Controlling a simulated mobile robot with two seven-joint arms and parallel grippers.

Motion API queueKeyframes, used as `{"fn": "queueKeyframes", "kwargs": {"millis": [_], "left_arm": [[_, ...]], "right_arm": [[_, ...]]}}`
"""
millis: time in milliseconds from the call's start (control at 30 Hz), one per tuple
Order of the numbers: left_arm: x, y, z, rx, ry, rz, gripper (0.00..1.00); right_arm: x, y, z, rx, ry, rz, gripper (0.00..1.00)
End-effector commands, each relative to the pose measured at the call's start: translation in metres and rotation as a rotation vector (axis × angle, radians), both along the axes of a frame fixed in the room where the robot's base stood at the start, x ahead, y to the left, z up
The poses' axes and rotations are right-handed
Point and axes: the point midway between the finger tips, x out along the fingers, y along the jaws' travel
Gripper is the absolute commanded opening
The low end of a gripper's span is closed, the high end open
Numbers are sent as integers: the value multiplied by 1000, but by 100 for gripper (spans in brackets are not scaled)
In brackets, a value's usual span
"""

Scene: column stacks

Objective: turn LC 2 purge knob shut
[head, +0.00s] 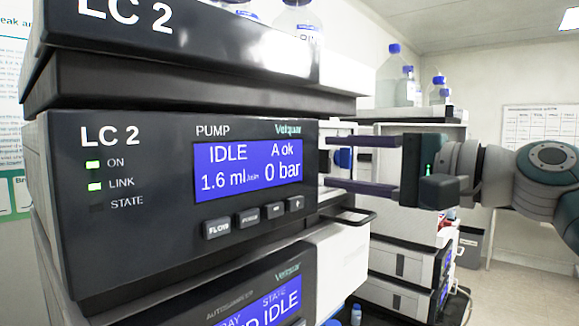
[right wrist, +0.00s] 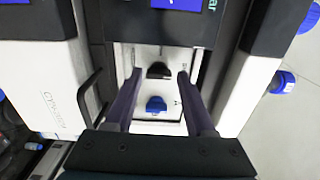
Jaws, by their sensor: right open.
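The LC 2 pump module (head: 150,215) has a dark front with a lit display (head: 250,167) reading IDLE, 1.6 ml/min, A ok and 0 bar. In the right wrist view a blue knob (right wrist: 156,104) sits on a white recessed panel, with a black knob (right wrist: 158,70) above it in the picture. My right gripper (head: 325,163) reaches in from the right, open, its fingers one above the other beside the pump front. A blue patch shows between them. In the wrist view the gripper (right wrist: 159,75) straddles the panel, with no visible contact on the blue knob. My left gripper is not in view.
A black loop handle (head: 348,216) sticks out below the fingers. The autosampler (head: 255,290) is under the pump. Blue-capped bottles (head: 298,20) stand on top. A second stack (head: 405,262) stands behind the gripper. Open floor lies at the right.

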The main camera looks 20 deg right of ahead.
Motion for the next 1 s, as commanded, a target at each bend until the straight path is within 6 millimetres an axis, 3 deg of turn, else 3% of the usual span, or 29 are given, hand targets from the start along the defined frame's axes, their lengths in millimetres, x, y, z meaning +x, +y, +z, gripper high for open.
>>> {"fn": "queueKeyframes", "kwargs": {"millis": [300, 500, 1000], "left_arm": [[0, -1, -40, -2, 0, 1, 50], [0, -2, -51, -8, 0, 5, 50], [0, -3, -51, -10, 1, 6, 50]], "right_arm": [[-52, -32, -8, -8, -1, -2, 55], [-74, -44, -4, -3, 1, -1, 55], [-78, -46, -1, -2, 1, 0, 55]]}}
